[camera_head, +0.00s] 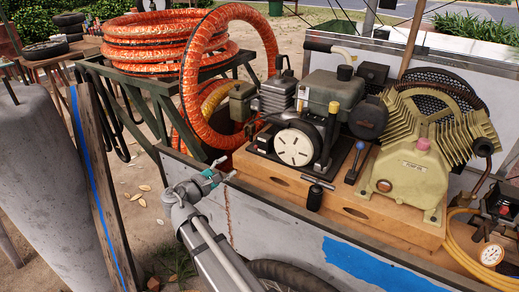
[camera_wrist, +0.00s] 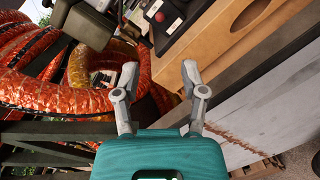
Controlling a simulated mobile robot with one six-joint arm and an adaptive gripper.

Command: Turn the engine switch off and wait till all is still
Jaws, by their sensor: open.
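The engine (camera_head: 325,92) sits on the cart's wooden base with a white slotted disc (camera_head: 294,146) facing me. I cannot single out its switch in the head view. In the wrist view a small red spot (camera_wrist: 159,17) shows on a dark part at the top; I cannot tell whether it is the switch. My gripper (camera_head: 216,172) is left of the engine, in front of the cart's left end, apart from it. In the wrist view my gripper (camera_wrist: 160,67) has its two fingers spread with nothing between them.
Orange hose coils (camera_head: 160,56) lie on a dark stand, and one loop arches close behind my gripper. The wooden base (camera_head: 300,190) edge is near my gripper's right.

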